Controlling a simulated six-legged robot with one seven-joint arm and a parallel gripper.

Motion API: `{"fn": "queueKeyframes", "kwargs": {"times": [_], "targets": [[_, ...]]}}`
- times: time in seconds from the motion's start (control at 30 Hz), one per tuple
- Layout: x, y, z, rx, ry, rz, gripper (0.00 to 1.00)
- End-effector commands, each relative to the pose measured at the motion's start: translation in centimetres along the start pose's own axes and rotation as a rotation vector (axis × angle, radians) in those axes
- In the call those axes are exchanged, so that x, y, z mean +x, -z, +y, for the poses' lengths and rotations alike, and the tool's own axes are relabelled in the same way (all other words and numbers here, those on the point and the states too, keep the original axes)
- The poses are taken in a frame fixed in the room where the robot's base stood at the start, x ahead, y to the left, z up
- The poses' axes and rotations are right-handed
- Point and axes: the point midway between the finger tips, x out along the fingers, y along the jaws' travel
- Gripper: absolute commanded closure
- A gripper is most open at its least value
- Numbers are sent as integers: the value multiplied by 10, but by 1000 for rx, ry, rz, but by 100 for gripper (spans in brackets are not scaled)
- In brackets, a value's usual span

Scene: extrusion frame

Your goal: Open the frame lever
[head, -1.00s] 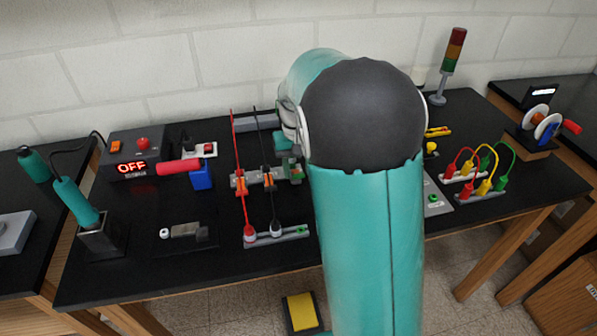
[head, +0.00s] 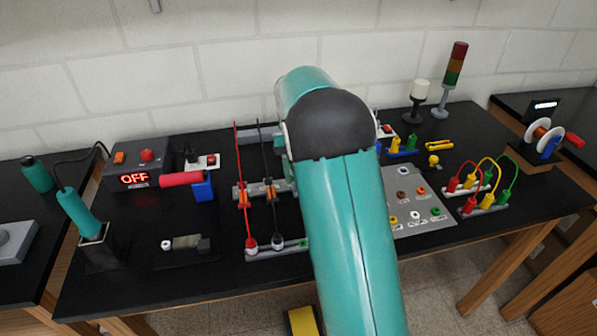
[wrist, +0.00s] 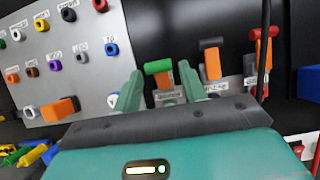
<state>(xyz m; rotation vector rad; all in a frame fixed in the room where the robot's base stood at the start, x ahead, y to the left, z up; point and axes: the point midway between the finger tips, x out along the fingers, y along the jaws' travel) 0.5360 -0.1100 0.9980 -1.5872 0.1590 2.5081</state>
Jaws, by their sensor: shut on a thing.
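In the wrist view my gripper (wrist: 160,74) has its two green fingers on either side of a small lever with a green top and an orange body (wrist: 160,70), shut on it. To its right stand an orange lever with a dark top (wrist: 211,60) and one with a red top (wrist: 255,48). In the head view, two orange levers (head: 243,197) (head: 270,192) sit on a grey bar with red and black cables running past them. My arm hides my gripper and the held lever there.
A grey panel with coloured sockets (head: 413,200) lies right of my arm. A control box reading OFF (head: 137,165) and a red-handled blue switch (head: 201,188) stand left. A lower grey rail (head: 262,252) is in front.

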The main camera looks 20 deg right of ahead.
Motion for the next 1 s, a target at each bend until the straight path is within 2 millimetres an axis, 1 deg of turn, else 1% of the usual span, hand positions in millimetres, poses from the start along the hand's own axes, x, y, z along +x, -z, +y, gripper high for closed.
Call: {"fn": "queueKeyframes", "kwargs": {"times": [0.1,0.13,0.23,0.53,0.63,0.77,1.0], "targets": [[0,0,0,0,0,2,81],[0,0,0,0,0,2,56],[0,0,0,0,0,2,37],[-1,0,0,0,0,1,36],[-6,0,0,0,0,2,36],[-25,1,0,0,0,6,36],[-76,1,0,0,0,5,36]]}}
